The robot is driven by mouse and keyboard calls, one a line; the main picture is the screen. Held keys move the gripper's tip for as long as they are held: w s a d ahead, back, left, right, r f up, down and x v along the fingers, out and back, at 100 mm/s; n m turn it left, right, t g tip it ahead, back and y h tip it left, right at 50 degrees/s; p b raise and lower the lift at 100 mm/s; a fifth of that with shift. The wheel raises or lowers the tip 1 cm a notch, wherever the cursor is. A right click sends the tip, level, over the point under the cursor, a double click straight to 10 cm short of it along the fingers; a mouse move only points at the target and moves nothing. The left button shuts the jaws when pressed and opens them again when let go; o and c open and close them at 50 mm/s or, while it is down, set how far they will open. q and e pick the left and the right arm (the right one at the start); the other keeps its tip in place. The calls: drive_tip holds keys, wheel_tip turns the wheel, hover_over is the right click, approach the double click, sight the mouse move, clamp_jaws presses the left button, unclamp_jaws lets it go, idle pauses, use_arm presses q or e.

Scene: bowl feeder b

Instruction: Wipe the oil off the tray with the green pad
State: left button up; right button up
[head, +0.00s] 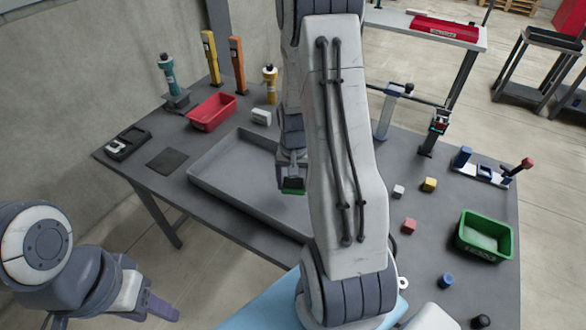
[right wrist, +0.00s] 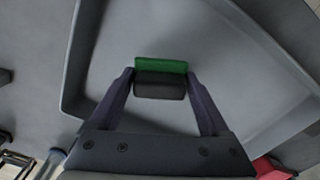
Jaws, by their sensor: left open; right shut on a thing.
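The grey tray (head: 222,202) lies on the table, partly hidden behind my right arm in the head view. Its raised wall (right wrist: 78,60) shows in the right wrist view. My right gripper (head: 292,184) is shut on the green pad (head: 293,191), a green layer under a dark block. In the right wrist view the pad (right wrist: 160,65) sits between the fingertips, over the tray floor. I cannot tell whether it touches the floor. No oil shows on the visible tray floor. My left gripper (head: 160,308) is open and empty, low at the left, away from the table.
A red bin (head: 212,112) and several upright tools stand behind the tray. A green bin (head: 484,236), small cubes (head: 409,225) and a blue cylinder (head: 446,280) are on the right part of the table. A dark flat square (head: 168,161) lies left of the tray.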

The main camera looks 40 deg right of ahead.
drive_tip(key=shift+r+p, duration=1.1)
drive_tip(key=shift+r, duration=0.5)
